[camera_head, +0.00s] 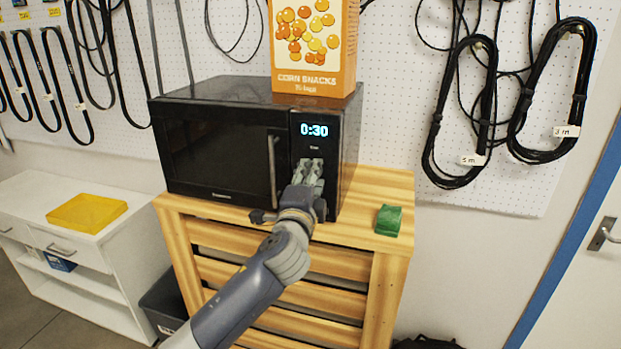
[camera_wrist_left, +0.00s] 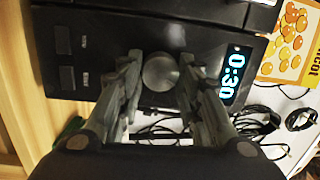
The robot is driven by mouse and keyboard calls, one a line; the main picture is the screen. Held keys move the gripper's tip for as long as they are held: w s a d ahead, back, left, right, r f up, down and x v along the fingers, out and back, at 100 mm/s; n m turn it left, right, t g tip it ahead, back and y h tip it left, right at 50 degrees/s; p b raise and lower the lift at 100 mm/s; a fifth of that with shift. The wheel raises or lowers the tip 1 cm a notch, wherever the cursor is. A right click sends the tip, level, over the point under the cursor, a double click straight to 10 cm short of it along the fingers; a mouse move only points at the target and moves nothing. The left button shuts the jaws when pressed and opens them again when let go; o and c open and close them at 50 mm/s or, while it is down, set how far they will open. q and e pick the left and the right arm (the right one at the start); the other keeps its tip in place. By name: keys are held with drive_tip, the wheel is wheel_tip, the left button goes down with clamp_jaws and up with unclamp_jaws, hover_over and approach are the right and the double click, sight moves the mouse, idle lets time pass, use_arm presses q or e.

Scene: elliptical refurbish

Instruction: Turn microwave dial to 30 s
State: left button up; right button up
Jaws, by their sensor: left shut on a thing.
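The black microwave (camera_head: 222,150) stands on a slatted wooden stand, with its door closed. Its display (camera_head: 314,130) reads 0:30 and also shows in the left wrist view (camera_wrist_left: 232,77). My left gripper (camera_head: 309,170) reaches the control panel at the microwave's right front and covers the dial in the head view. In the left wrist view the round grey dial (camera_wrist_left: 161,72) sits between the two fingers of my left gripper (camera_wrist_left: 160,80), which is shut on it. My right gripper is not in view.
A corn snacks box (camera_head: 310,50) stands on top of the microwave. A green sponge-like block (camera_head: 388,220) lies on the wooden stand (camera_head: 385,185) to the right. A yellow tray (camera_head: 87,213) sits on the white cabinet at left. Black cables (camera_head: 462,110) hang on the pegboard.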

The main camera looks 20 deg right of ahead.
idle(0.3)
use_arm(q)
drive_tip(key=o, duration=1.1)
drive_tip(key=shift+c, duration=0.2)
drive_tip(key=v, duration=1.2)
